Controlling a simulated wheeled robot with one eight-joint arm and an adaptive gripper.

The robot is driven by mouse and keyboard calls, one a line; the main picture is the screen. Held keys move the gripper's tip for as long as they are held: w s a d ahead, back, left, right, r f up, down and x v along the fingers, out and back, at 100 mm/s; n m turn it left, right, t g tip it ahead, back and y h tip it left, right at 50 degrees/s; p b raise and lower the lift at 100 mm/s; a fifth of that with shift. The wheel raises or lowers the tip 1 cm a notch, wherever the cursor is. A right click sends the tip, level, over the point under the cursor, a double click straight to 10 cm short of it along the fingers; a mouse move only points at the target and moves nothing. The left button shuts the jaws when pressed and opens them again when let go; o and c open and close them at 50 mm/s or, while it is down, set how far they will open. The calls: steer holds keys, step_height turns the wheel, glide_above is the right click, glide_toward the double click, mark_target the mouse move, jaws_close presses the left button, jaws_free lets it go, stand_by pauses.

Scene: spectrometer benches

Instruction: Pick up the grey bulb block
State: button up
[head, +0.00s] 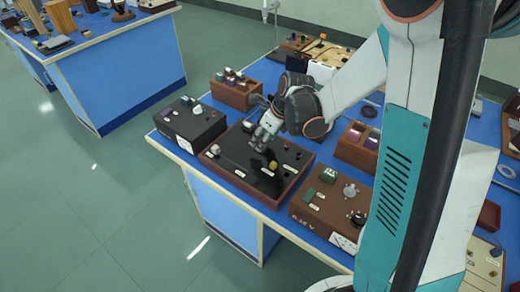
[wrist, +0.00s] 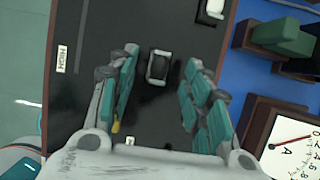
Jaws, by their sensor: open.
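A small block with a pale grey rim and a darker top (wrist: 158,67) sits on a black panel (wrist: 92,40) in the wrist view. It looks like the grey bulb block. My gripper (wrist: 160,62) is open, with one teal-padded finger on each side of the block and a gap on both sides. In the head view my gripper (head: 263,139) points down over the black-topped panel (head: 236,167) with a dark red-brown base. It hides the part of the panel beneath it, and I cannot make out the block there.
Another pale block (wrist: 211,11) stands near the panel's far right edge in the wrist view. A green block (wrist: 285,38) and a paper dial (wrist: 287,140) lie to the right. In the head view, a black box (head: 190,125) and a brown box (head: 325,205) flank the panel.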

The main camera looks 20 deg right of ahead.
steer(key=shift+x, duration=1.1)
jaws_close()
